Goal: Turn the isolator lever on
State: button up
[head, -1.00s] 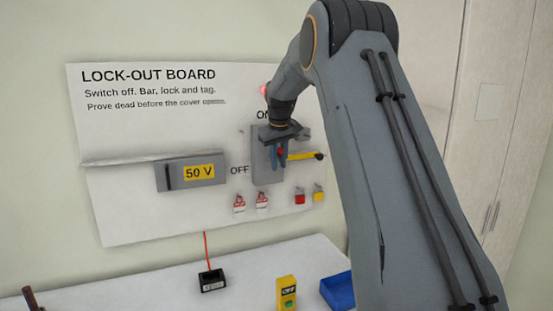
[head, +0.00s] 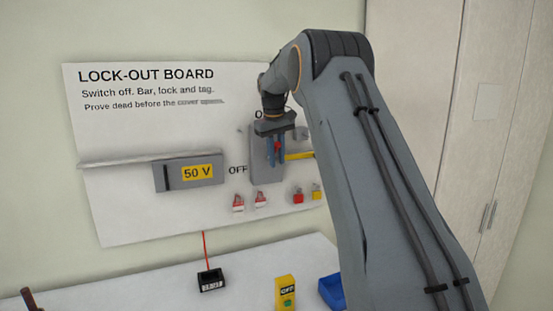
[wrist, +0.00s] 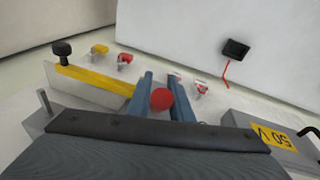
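The isolator (head: 262,172) is a grey plate on the lock-out board, with OFF lettered to its left and ON above, partly covered by my arm. Its lever shows as a red ball knob (wrist: 162,99), between my two blue fingers in the wrist view; the lever's shaft is hidden. My gripper (head: 274,160) is in front of the isolator, fingers pointing down in the head view. The fingers are apart, one on each side of the knob and very close to it. I cannot tell whether both press on it.
A yellow bar (wrist: 95,80) with a black knob is beside the isolator. Red and yellow padlocks and tags (head: 298,196) hang below. A 50 V box (head: 188,174) is at left. A yellow tester (head: 285,291) and blue bin (head: 331,291) stand on the bench.

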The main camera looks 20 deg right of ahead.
jog(key=o, duration=0.3)
jog(key=shift+r, duration=0.1)
jog(key=b+v, duration=0.3)
jog(key=v, duration=0.4)
jog(key=shift+s+r, duration=0.1)
jog(key=shift+r, duration=0.25)
